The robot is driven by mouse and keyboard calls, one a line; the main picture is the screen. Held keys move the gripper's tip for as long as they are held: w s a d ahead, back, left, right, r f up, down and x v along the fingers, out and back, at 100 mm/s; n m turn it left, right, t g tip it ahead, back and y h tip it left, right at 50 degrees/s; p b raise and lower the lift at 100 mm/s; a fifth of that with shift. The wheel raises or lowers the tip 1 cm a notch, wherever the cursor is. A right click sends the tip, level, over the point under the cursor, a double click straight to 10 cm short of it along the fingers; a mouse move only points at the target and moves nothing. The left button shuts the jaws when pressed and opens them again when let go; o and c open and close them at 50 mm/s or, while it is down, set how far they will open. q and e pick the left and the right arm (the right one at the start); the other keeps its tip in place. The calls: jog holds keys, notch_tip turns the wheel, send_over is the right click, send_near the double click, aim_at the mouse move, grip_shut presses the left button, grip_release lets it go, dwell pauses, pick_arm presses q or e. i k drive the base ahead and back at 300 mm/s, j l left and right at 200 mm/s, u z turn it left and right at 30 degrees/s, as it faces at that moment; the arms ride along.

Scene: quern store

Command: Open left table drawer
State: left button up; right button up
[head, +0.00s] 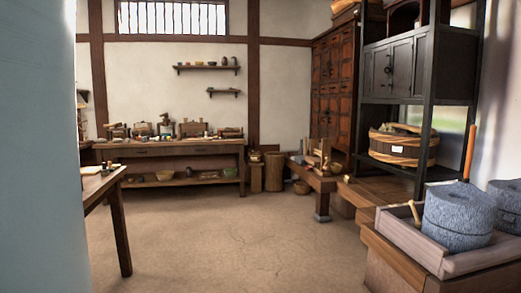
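A long wooden table (222,143) stands against the back wall. Its front apron has drawer fronts, and the left one (141,153) looks shut. A second wooden table (97,187) stands nearer at the left, partly hidden behind a pale blue surface. I cannot see any drawer on it clearly. Neither of my grippers is in this view.
The pale blue surface (40,150) fills the left edge, very close. The earthen floor (210,235) is clear in the middle. A low bench (318,181) and a grey quern stone (459,218) in a wooden tray stand at the right. A dark shelf unit (392,70) rises behind.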

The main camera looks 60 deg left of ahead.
aim_at(149, 151)
jog(key=j+u, duration=0.1)
jog(key=u, duration=2.7)
jog(key=i+l+z, duration=0.3)
jog(key=i, duration=0.55)
jog(key=i+z, duration=0.25)
jog(key=i, duration=0.6)
jog(key=i+u, duration=0.15)
jog(key=i, duration=2.4)
jog(key=i+u, duration=0.15)
jog(key=i, duration=0.35)
jog(key=i+u, duration=0.15)
jog(key=i, duration=0.35)
jog(key=i+l+u, duration=0.15)
jog(key=i, duration=0.35)
jog(key=i+l+u, duration=0.15)
jog(key=i, duration=0.3)
jog(key=i+j+u, duration=0.1)
jog(key=i+j, duration=0.35)
jog(key=i, duration=0.3)
jog(key=i+j+u, duration=0.15)
jog(key=i, duration=0.25)
jog(key=j, duration=0.1)
